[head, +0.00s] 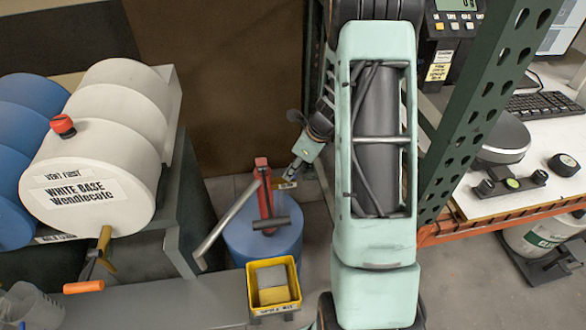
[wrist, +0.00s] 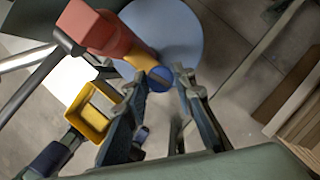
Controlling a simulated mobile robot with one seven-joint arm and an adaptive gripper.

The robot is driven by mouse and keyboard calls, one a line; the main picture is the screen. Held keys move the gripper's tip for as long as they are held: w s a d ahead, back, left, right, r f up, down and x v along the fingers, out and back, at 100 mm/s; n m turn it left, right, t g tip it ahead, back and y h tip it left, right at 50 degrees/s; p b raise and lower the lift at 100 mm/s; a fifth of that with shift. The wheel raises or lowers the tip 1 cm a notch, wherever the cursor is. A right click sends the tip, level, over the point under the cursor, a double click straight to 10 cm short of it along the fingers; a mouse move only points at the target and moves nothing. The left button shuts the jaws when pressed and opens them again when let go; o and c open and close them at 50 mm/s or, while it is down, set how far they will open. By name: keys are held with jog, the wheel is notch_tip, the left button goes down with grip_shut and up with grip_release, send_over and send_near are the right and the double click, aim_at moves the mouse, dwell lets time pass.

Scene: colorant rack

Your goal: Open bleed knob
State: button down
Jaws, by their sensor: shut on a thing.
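A red hand pump (head: 264,195) with a grey lever stands on a blue drum (head: 235,235) in the head view. In the wrist view, the red pump head (wrist: 95,28) has a yellow arm (wrist: 138,52) ending in a small round blue knob (wrist: 160,79), which I take for the bleed knob. My gripper (head: 292,172) is beside the pump's right side. In the wrist view, my gripper's fingertips (wrist: 160,77) stand on either side of the blue knob and are shut on it. The knob's far side is hidden.
A yellow bin (head: 252,301) with sponges stands in front of the drum. The white base drum (head: 105,178), with a red cap (head: 62,125) and a tap, lies at left. A green rack post (head: 480,90) and white bench (head: 535,185) stand close at right.

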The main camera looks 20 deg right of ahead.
jog(key=n+g+y, duration=0.1)
jog(key=n, duration=0.3)
jog(key=shift+w+d, duration=0.1)
jog(key=shift+w, duration=0.05)
jog(key=n, duration=0.2)
jog(key=n+g, duration=0.1)
jog(key=n, duration=0.1)
jog(key=shift+w+g+y, duration=0.1)
jog(key=shift+g+y, duration=0.2)
jog(key=n+g+b, duration=0.1)
jog(key=n, duration=0.3)
jog(key=shift+w+n+g, duration=0.1)
jog(key=shift+n+g, duration=0.2)
jog(key=shift+g, duration=0.1)
jog(key=shift+n+g+h, duration=0.4)
jog(key=shift+n+g, duration=0.2)
jog(key=shift+n, duration=1.4)
jog(key=c, duration=1.6)
grip_release()
